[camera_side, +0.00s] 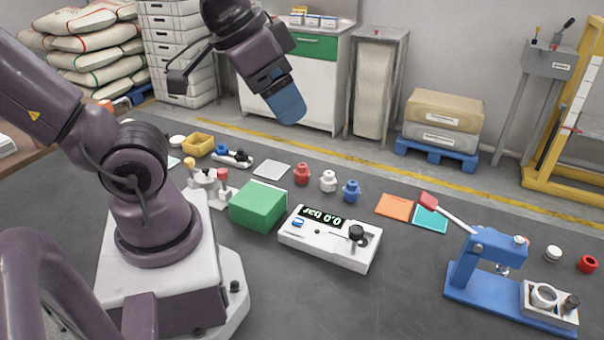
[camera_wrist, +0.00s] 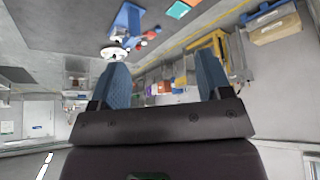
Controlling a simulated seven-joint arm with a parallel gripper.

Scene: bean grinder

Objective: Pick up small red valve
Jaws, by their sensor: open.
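A small red valve-like piece (camera_side: 302,174) stands upright on the dark table in the side view, left of a white piece (camera_side: 328,181) and a blue piece (camera_side: 351,191) of similar shape. I cannot tell for certain that it is the valve named. My gripper (camera_side: 287,105) is high above the table, well above and apart from these pieces. In the wrist view my gripper (camera_wrist: 163,75) shows two blue fingers spread wide with nothing between them. The red piece cannot be made out surely in the wrist view.
A green block (camera_side: 258,206) and a white display box (camera_side: 330,238) stand in front of the pieces. A blue lever press (camera_side: 487,262) is at right, with another red part (camera_side: 588,264) beyond it. Orange (camera_side: 394,205) and teal (camera_side: 430,219) pads lie flat. Dark table in front is clear.

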